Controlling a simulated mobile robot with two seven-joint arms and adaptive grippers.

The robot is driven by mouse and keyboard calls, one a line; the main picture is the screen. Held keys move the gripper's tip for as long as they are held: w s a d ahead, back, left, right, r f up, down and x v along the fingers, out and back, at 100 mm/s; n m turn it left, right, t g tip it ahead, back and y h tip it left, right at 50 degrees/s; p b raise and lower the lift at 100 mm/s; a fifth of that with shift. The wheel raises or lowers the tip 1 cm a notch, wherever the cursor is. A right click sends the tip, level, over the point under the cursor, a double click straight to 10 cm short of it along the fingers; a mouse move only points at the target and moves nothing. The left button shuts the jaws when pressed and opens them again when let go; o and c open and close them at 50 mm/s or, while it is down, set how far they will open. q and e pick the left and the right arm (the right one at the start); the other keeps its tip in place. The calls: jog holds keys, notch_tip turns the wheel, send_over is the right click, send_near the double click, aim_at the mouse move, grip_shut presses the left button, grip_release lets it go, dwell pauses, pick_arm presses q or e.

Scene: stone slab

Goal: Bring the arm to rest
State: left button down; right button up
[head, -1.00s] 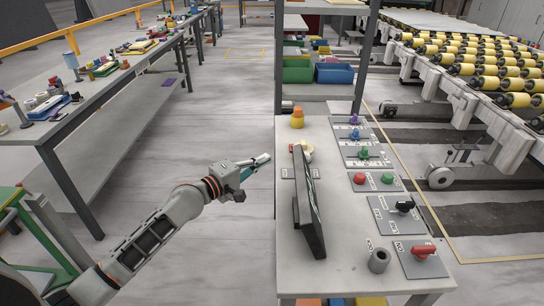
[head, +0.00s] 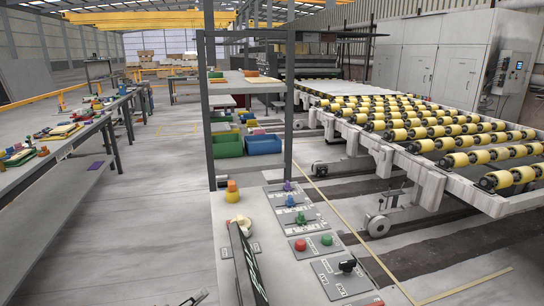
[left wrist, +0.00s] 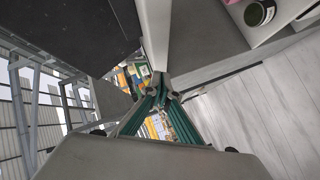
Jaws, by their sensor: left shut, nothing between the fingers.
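My left gripper (head: 194,298) barely shows at the bottom edge of the head view, left of the control bench (head: 222,235), over the floor. In the left wrist view its teal fingers (left wrist: 163,96) come together at the tips, shut with nothing between them. The rest of my left arm is out of the head view.
A shelf rack with green (head: 227,146) and blue bins (head: 263,144) stands behind. A roller conveyor (head: 430,140) lies right. Floor at left is clear.

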pick_arm(q)
jog(key=s+f+m+g+y, duration=0.1)
jog(key=s+f+m+y, duration=0.1)
jog(key=s+f+m, duration=0.3)
jog(key=s+f+m+g+y, duration=0.2)
jog(key=s+f+m, duration=0.4)
jog(key=s+f, duration=0.8)
jog(key=s, duration=0.7)
jog(key=shift+s+a+g+y, duration=0.15)
jog(key=shift+a+g+y, duration=0.15)
jog(key=shift+a, duration=0.1)
